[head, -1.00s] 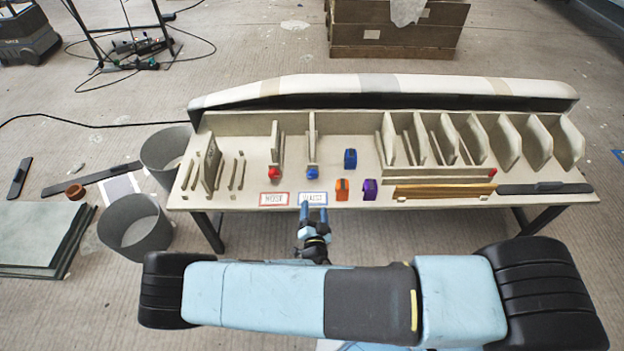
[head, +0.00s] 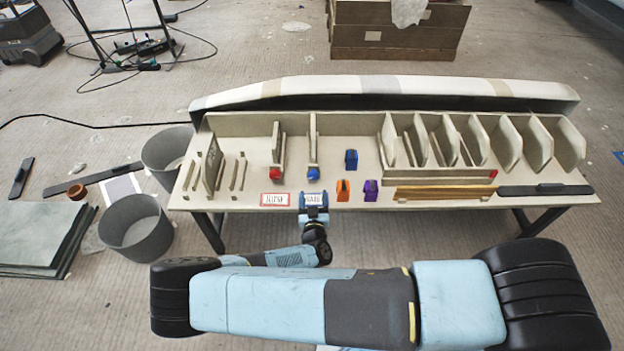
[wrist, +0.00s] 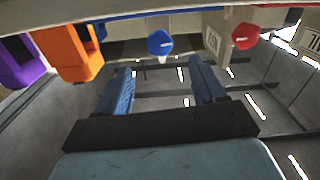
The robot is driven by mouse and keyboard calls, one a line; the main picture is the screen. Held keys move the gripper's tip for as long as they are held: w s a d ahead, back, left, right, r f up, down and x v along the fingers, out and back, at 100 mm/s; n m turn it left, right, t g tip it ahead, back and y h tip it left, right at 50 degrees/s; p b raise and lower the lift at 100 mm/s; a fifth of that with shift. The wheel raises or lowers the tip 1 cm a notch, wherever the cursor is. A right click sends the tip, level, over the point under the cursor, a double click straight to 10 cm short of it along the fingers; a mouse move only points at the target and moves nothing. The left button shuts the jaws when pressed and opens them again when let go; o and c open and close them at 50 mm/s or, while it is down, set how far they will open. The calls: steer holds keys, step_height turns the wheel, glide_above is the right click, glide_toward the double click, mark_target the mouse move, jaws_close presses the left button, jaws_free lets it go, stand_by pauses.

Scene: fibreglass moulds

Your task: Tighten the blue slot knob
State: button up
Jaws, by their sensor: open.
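The blue slot knob (head: 312,173) sits at the front end of a slot holding an upright board, on the near part of the bench. In the wrist view the round blue knob (wrist: 160,42) lies just beyond the fingertips, between the lines of the two fingers. My gripper (head: 314,198) is at the bench's front edge, in front of the knob and over the blue-framed label. In the wrist view my gripper (wrist: 164,70) has its two blue fingers spread, with nothing between them. It appears apart from the knob.
A red knob (head: 275,173) stands left of the blue one. Orange (head: 343,190), purple (head: 371,190) and blue (head: 351,159) blocks stand to the right. A red-framed label (head: 275,200) lies at the front edge. A row of upright boards fills the bench's right side.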

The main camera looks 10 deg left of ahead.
mark_target(313, 177)
steer(key=x, duration=0.8)
steer(key=shift+w, duration=0.15)
steer(key=c, duration=1)
steer(key=shift+a, duration=0.3)
steer(key=shift+c, duration=0.3)
steer(key=shift+d+m, duration=0.25)
steer(key=shift+m, duration=0.05)
